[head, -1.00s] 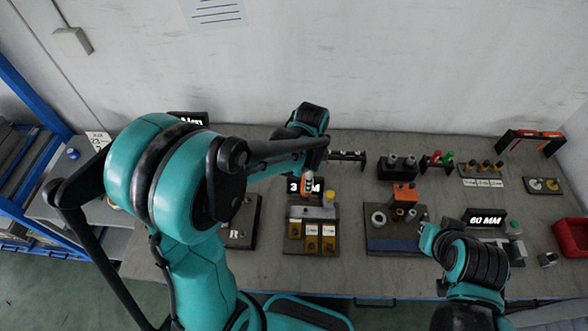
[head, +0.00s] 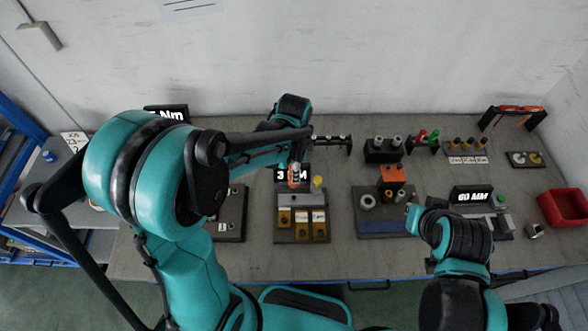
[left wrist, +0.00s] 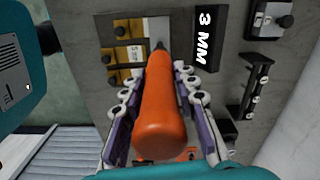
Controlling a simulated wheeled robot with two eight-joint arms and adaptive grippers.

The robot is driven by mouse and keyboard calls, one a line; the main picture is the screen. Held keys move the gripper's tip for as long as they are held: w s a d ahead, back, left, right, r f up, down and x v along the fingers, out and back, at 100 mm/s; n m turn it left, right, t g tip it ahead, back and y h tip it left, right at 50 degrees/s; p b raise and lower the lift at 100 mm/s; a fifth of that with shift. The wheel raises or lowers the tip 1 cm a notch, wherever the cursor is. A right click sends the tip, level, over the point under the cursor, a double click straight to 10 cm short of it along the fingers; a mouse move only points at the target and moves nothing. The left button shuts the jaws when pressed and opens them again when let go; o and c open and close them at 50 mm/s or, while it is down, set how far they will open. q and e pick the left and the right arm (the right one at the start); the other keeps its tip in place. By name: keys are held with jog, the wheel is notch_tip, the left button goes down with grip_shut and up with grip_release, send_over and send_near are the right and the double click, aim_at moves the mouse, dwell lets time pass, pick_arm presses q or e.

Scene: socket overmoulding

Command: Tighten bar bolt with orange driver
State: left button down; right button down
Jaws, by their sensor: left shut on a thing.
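My left gripper (head: 297,166) is shut on the orange driver (left wrist: 160,118), which points down at the workbench. In the left wrist view, its fingers lie on both sides of the orange handle, and the dark tip is over or at the grey bar (left wrist: 152,29). I cannot tell whether the tip touches a bolt; the bolt is hidden behind the driver. In the head view, the driver (head: 294,176) stands above the fixture (head: 302,236) with the grey bar and brass-coloured blocks. My right gripper (head: 412,214) is near the blue-fronted block; its jaws are too small to read.
A black "3 MM" sign (left wrist: 207,37) stands behind the fixture. A black rack (head: 333,142) is behind and to the right. A "60 MM" sign (head: 472,195) and a red bin (head: 565,207) are farther right.

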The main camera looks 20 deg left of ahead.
pick_arm(q)
jog(key=shift+f+b, duration=1.85)
jog(key=shift+f, duration=0.55)
jog(key=shift+f+b, duration=1.4)
jog(key=shift+b, duration=0.05)
dwell(1.6)
jog(key=shift+r, duration=0.15)
dwell(0.5)
jog(key=shift+r+p, duration=1.9)
jog(key=shift+r, duration=0.5)
